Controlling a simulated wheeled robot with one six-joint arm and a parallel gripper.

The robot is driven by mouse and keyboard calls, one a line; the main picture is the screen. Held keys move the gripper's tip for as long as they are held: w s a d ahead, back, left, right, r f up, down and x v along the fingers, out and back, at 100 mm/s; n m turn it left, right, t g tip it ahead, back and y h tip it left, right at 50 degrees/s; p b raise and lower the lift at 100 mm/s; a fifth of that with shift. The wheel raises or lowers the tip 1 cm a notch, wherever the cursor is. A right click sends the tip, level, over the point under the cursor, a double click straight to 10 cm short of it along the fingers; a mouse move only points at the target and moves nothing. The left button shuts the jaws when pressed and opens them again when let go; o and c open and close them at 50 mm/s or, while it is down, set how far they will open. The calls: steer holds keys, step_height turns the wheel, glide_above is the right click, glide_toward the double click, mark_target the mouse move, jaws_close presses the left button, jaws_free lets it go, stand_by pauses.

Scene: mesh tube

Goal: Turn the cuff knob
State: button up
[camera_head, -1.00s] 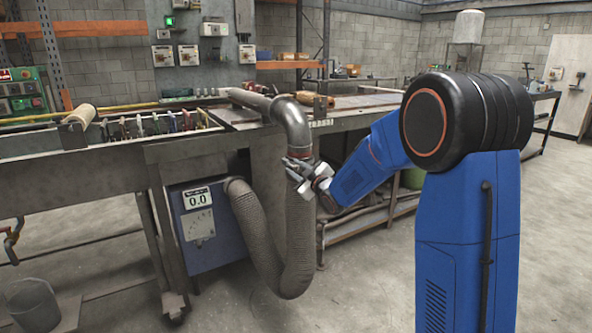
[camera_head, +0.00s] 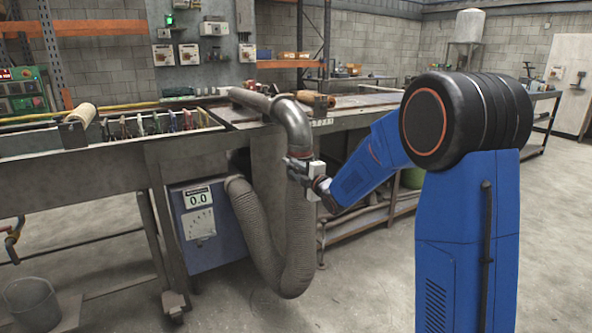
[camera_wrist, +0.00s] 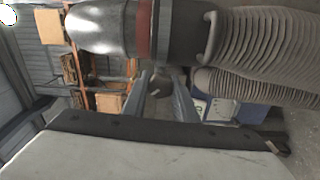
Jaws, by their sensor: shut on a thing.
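The cuff (camera_wrist: 178,32) joins a shiny metal elbow pipe (camera_head: 292,121) to a grey ribbed hose (camera_head: 262,235). A dull red band (camera_wrist: 144,28) runs around the joint in the wrist view. My gripper (camera_head: 297,163) is at the cuff, just below the elbow, reaching in from the right. In the wrist view, its two fingers (camera_wrist: 163,88) are shut on the small cuff knob (camera_wrist: 160,83) beside the pipe. Most of the knob is hidden by the fingers; in the head view my gripper covers it.
A blue meter box (camera_head: 205,225) reading 0.0 stands left of the hose under the workbench (camera_head: 90,170). Open floor lies in front of the hose.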

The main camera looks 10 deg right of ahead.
steer(key=shift+f+n, duration=0.1)
steer(key=shift+n, duration=0.4)
steer(key=o, duration=0.8)
steer(key=shift+c, duration=0.2)
steer(key=v, duration=1.7)
steer(key=shift+s, duration=0.25)
